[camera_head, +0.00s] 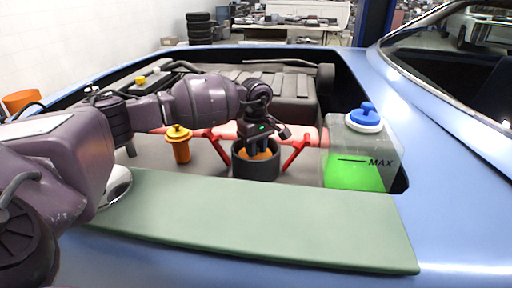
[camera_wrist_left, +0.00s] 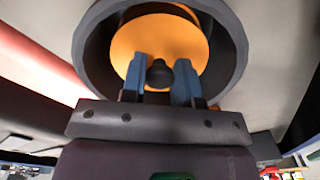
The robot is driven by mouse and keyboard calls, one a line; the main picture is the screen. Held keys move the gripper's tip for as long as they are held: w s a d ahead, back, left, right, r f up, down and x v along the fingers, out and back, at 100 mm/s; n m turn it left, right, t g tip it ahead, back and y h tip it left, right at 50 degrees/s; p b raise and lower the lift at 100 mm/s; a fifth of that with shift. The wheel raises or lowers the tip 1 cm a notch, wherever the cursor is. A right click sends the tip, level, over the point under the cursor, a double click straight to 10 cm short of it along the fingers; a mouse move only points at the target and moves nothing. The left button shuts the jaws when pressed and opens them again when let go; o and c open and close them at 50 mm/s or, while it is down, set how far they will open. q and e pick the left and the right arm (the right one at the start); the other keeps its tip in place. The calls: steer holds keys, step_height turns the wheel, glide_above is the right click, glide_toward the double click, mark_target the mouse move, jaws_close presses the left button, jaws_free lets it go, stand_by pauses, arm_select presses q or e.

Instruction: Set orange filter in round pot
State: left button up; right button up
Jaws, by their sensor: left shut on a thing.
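The orange filter (camera_wrist_left: 185,38) is a round orange disc with a dark knob on top. It sits within the rim of the dark round pot (camera_wrist_left: 238,45); how deep its base rests I cannot tell. In the head view the filter (camera_head: 262,155) shows as an orange patch inside the pot (camera_head: 256,171). My left gripper (camera_head: 258,148) points down into the pot. In the left wrist view its two blue fingers (camera_wrist_left: 159,78) are shut on the filter's dark knob. My right gripper is not in view.
An orange-yellow capped canister (camera_head: 180,145) stands left of the pot. Red bars (camera_head: 296,147) flank the pot. A tank with green fluid and a blue cap (camera_head: 360,160) stands to the right. A green padded mat (camera_head: 260,222) lies along the front edge of the blue car body.

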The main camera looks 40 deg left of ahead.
arm_select(q)
steer(key=shift+f, duration=0.3)
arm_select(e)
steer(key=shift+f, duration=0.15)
arm_select(q)
steer(key=o, duration=1)
steer(key=shift+r, duration=0.15)
step_height(320, 180, up, 12)
steer(key=shift+r+p, duration=0.25)
steer(key=shift+p, duration=0.7)
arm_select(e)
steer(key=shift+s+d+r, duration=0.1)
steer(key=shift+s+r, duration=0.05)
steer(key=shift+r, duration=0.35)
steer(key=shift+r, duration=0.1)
